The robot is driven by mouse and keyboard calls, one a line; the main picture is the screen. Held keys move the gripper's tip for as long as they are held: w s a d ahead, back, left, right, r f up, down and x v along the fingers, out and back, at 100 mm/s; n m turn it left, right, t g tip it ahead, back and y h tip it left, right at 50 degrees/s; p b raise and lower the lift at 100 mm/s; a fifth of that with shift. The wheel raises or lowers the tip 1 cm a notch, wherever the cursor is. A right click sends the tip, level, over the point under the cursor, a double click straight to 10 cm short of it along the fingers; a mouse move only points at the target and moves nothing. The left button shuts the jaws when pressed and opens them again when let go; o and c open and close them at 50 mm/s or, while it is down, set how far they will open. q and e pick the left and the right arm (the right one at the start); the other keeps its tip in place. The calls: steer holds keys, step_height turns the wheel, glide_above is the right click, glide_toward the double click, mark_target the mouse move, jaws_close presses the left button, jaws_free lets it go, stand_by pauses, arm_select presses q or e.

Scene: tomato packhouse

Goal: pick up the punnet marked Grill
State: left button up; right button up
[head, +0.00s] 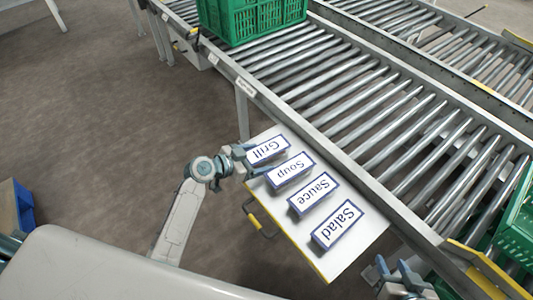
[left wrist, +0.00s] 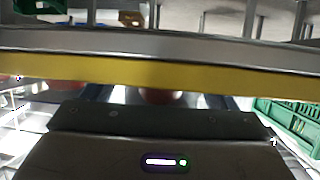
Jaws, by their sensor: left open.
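The punnet marked Grill (head: 268,150) is at the far left end of a row on a white shelf, its white label edged in blue. My left gripper (head: 250,160) is open at the left end of this punnet, with its fingers close to it; I cannot tell whether they touch. In the left wrist view the punnet is not clearly seen; a yellow edge and my dark gripper body fill the middle. My right gripper (head: 405,284) shows partly at the bottom right, away from the Grill punnet; its jaw opening is unclear.
Punnets marked Soup (head: 290,171), Sauce (head: 314,194) and Salad (head: 337,225) continue the row. The white shelf (head: 345,262) has a yellow front edge and adjoins a roller conveyor (head: 350,105). Green crates stand on the conveyor at the top (head: 250,20) and right (head: 518,225).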

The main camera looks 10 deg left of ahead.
arm_select(q)
steer(key=shift+c, duration=0.2)
steer(key=c, duration=1.1)
steer(key=shift+r, duration=0.1)
